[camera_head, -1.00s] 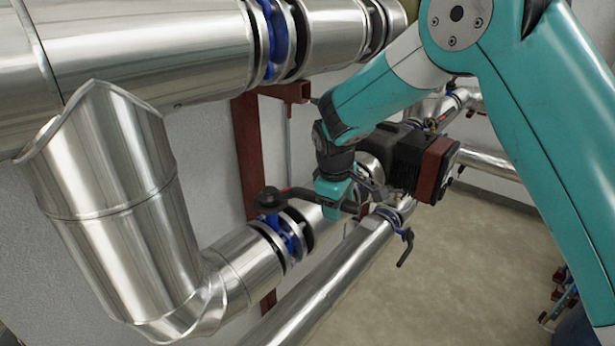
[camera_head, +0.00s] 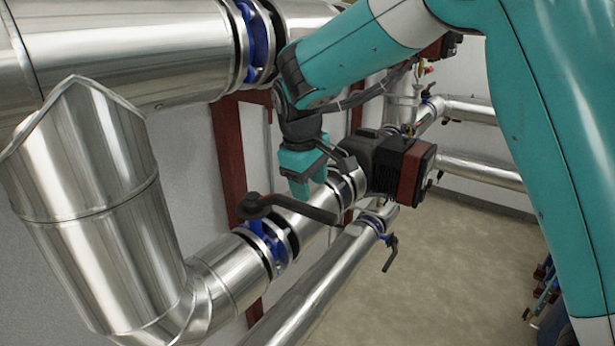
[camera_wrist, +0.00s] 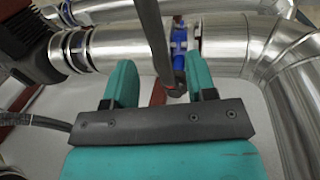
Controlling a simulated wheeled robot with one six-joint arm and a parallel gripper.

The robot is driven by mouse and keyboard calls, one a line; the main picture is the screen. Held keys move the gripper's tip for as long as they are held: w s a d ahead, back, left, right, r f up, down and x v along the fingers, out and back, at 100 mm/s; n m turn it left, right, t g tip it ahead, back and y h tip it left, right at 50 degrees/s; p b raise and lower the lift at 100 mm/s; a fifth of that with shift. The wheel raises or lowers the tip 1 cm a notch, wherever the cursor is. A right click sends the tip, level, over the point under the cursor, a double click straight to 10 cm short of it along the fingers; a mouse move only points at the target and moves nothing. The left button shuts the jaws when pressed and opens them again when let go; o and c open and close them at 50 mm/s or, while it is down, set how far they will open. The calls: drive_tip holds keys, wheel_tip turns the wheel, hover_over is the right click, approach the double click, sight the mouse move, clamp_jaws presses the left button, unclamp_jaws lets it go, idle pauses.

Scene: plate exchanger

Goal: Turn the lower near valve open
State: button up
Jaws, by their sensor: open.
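The lower near valve (camera_head: 262,240) has a blue body between dark flanges on the lower silver pipe. Its black lever (camera_head: 315,213) runs from the hub to the right, across the pipe, in the head view. My teal gripper (camera_head: 304,185) hangs just above and behind the lever's middle. In the wrist view my gripper (camera_wrist: 159,70) is open, its two teal fingers apart. The dark lever (camera_wrist: 150,30) passes through the gap between them in the picture, and the blue valve body (camera_wrist: 179,45) shows beyond. Whether a finger touches the lever I cannot tell.
A black and red pump (camera_head: 402,165) sits on the same pipe close to the right of my gripper. A large pipe (camera_head: 130,50) crosses above. Open floor (camera_head: 450,270) lies to the right.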

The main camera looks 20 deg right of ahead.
drive_tip(key=shift+s+a+r, duration=0.15)
drive_tip(key=shift+r, duration=1.05)
